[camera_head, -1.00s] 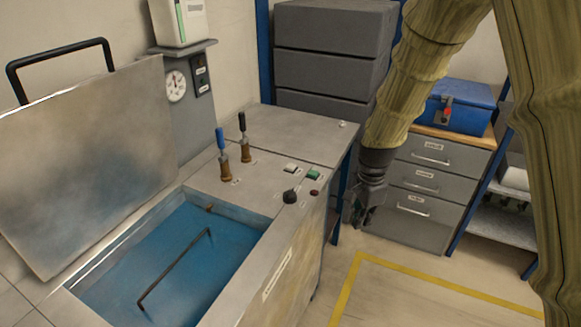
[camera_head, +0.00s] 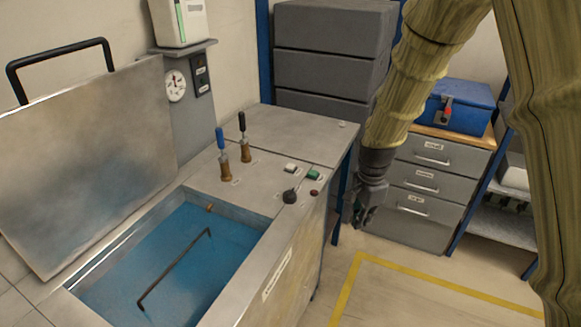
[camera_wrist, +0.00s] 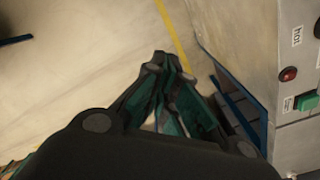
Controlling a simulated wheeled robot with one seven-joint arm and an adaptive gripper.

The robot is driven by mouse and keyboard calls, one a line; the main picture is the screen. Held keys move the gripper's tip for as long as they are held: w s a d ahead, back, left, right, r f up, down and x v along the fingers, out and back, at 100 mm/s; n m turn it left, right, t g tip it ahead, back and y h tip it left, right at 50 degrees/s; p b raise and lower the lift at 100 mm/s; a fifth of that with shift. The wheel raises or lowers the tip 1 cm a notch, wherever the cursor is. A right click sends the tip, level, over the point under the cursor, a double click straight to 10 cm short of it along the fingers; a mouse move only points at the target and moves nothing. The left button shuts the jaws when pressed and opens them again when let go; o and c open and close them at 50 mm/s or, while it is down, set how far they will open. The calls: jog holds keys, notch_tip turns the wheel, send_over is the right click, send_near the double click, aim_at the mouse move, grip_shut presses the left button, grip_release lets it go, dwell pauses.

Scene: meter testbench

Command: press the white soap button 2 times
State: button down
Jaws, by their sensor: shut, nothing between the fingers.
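The green button (camera_wrist: 306,102) shows at the right edge there. I cannot make out the white button in that view.
The open water tank (camera_head: 205,262) is in front. A drawer cabinet (camera_head: 425,180) stands behind my gripper. The floor beside the bench is clear.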

jog(key=s+d+f+n, duration=0.1)
jog(key=s+f+n, duration=0.15)
jog(key=f, duration=0.35)
jog(key=s+f+n, duration=0.1)
jog(key=s+f, duration=0.3)
jog(key=f, duration=0.3)
jog(key=s+f+n, duration=0.3)
jog(key=s+f, duration=0.3)
jog(key=s, duration=0.4)
jog(key=s+d+f+n, duration=0.1)
jog(key=s+f+n, duration=0.2)
jog(key=s+f, duration=0.3)
jog(key=s+d+f+n, duration=0.1)
jog(key=s+f+n, duration=0.3)
jog(key=s, duration=1)
notch_tip(320, 180, down, 2)
jog(key=shift+d, duration=0.2)
